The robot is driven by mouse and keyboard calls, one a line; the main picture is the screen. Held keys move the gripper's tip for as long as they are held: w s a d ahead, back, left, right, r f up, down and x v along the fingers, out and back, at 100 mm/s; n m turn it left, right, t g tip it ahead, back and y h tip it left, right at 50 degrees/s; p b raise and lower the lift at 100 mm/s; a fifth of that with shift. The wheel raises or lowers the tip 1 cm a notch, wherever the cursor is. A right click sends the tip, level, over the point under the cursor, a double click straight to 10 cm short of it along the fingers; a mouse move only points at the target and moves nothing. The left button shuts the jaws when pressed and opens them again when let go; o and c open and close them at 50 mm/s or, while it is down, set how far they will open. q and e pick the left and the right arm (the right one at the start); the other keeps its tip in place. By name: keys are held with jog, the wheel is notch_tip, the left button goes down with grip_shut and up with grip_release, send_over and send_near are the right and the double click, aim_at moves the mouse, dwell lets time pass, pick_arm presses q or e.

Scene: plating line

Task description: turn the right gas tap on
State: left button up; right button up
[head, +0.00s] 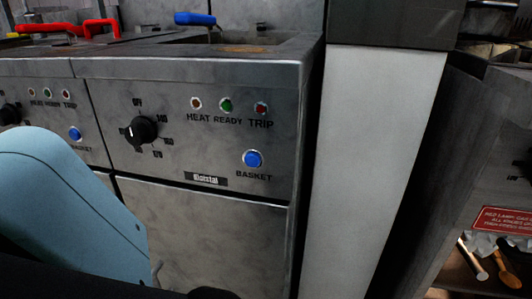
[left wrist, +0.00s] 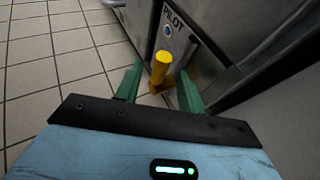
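A yellow handle (left wrist: 160,68), apparently a gas tap, shows in the left wrist view near a steel front marked PILOT. I cannot tell from this view whether it is the right tap. My left gripper (left wrist: 159,88) has its two green fingers apart, with the yellow handle showing between them and a gap on either side. How deep the handle lies between the fingers is hard to tell. In the head view only my light blue arm shows at lower left; the gripper and the tap are out of that view. My right gripper is not in view.
A steel fryer front (head: 240,150) carries a black knob (head: 141,131), three lamps and a blue basket button (head: 252,159). A pale panel (head: 370,170) stands to its right. A red sign (head: 502,222) is at far right. Tiled floor (left wrist: 60,60) is clear at left.

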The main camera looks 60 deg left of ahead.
pick_arm(q)
jog(key=v, duration=0.7)
jog(key=shift+d+p, duration=0.3)
jog(key=shift+d, duration=0.1)
jog(key=shift+w+r, duration=0.1)
